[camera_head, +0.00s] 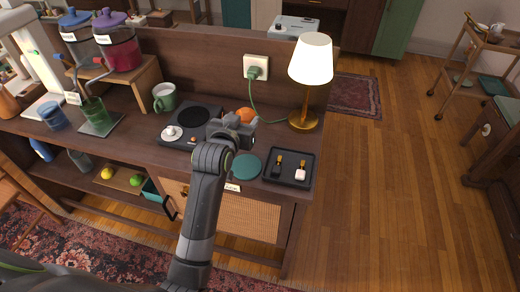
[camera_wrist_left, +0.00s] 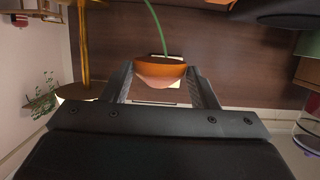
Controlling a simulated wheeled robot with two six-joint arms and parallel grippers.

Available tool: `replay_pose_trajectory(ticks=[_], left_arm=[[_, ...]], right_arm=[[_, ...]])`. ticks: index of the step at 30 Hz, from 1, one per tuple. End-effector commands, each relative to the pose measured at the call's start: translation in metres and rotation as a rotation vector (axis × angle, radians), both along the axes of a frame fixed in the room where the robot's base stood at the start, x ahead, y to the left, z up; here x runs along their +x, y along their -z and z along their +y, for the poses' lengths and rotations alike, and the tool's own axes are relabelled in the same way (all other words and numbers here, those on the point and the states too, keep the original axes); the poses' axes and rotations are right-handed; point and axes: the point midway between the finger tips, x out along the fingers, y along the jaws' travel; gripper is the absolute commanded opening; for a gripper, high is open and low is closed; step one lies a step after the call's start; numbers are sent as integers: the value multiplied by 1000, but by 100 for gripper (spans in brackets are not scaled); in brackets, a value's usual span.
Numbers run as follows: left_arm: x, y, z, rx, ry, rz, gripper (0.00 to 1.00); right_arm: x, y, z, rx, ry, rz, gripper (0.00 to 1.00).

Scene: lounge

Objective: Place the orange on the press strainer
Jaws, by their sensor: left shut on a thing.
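In the head view my left gripper (camera_head: 236,127) is above the sideboard, between the black hot plate and the lamp. An orange (camera_head: 245,114) shows just behind its fingers, partly hidden by them. In the left wrist view the orange (camera_wrist_left: 160,73) sits between the two fingers (camera_wrist_left: 160,88), which are shut on it. There it looks flat on one side and rounded on the other, like a half. I cannot clearly make out a press strainer; a tall white appliance (camera_head: 33,62) stands at the far left. My right gripper is not in view.
A lamp (camera_head: 305,121) stands right of the gripper, with a green cord (camera_head: 252,98) behind. A black tray (camera_head: 289,178) and teal disc (camera_head: 247,167) lie in front.

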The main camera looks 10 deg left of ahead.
Motion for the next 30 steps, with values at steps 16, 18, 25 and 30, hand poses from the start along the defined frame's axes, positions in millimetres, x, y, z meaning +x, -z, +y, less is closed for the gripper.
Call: replay_pose_trajectory(ticks=[16,18,25,30], left_arm=[[0,83,0,0,1,6,31],[0,92,0,0,1,5,31],[0,96,0,0,0,2,31],[0,98,0,0,0,2,31]], right_arm=[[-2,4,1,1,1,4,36],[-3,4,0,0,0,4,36],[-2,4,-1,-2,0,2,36],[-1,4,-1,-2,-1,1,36]])
